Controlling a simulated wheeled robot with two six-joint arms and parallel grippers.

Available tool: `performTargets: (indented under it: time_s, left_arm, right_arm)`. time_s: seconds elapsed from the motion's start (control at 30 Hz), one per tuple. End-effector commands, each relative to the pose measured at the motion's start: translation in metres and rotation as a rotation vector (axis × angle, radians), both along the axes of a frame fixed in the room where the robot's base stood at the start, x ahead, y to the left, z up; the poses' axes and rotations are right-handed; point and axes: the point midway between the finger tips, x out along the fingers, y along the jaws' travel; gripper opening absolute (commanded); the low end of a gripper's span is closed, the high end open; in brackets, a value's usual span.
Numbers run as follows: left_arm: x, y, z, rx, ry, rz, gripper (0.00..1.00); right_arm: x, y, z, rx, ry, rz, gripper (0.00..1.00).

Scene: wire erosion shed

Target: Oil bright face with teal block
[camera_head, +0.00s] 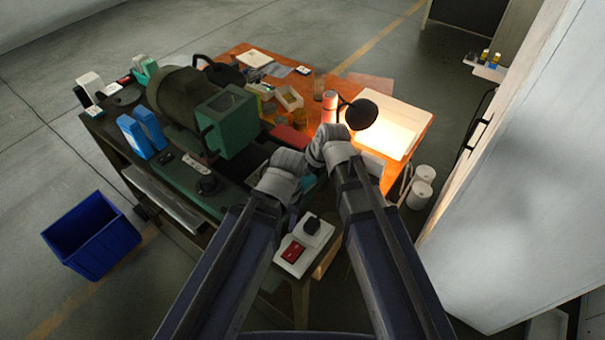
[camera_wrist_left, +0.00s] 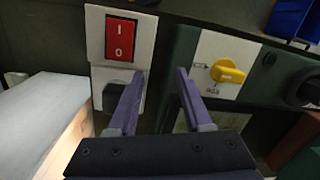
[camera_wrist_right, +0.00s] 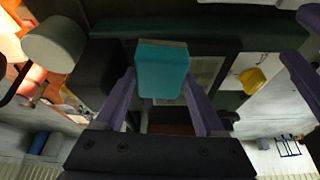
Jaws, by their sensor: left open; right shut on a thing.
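The teal block (camera_wrist_right: 162,72) is held between the purple fingers of my right gripper (camera_wrist_right: 158,84), with a thin tan edge along its top. A small bit of teal (camera_head: 308,183) shows below my wrists in the head view. Behind the block in the right wrist view is a pale grey metal surface (camera_wrist_right: 207,72); I cannot tell whether it is the bright face. My left gripper (camera_wrist_left: 160,75) is open and empty, in front of a machine front between a red switch (camera_wrist_left: 120,39) and a yellow knob (camera_wrist_left: 228,71). My wrists hide both grippers' tips in the head view.
The green machine (camera_head: 228,120) stands on the bench at left. A lamp (camera_head: 361,114) lights a pale board (camera_head: 385,128) at right. A white switch box (camera_head: 303,246) is close below my wrists. A blue crate (camera_head: 91,236) is on the floor; a white cabinet (camera_head: 530,180) bounds the right.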

Motion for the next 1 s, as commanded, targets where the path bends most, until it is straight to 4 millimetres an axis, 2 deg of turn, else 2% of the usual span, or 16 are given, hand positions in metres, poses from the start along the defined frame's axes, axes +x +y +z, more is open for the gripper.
performTargets:
  time_s: [0.03,0.4,0.8,1.0]
  left_arm:
    - [0.000,0.000,0.011,0.000,0.000,0.000,0.50]
    - [0.000,0.000,0.046,0.000,0.000,0.000,0.50]
    - [0.000,0.000,0.047,0.000,0.000,0.000,0.50]
    - [0.000,0.000,0.060,0.000,0.000,0.000,0.50]
  right_arm:
    - [0.000,0.000,0.011,0.001,-0.001,0.000,0.00]
    - [0.001,0.001,0.046,0.003,-0.003,0.000,0.00]
    - [0.001,0.001,0.048,0.003,-0.003,0.000,0.00]
    - [0.001,0.001,0.061,0.003,-0.003,0.000,0.00]
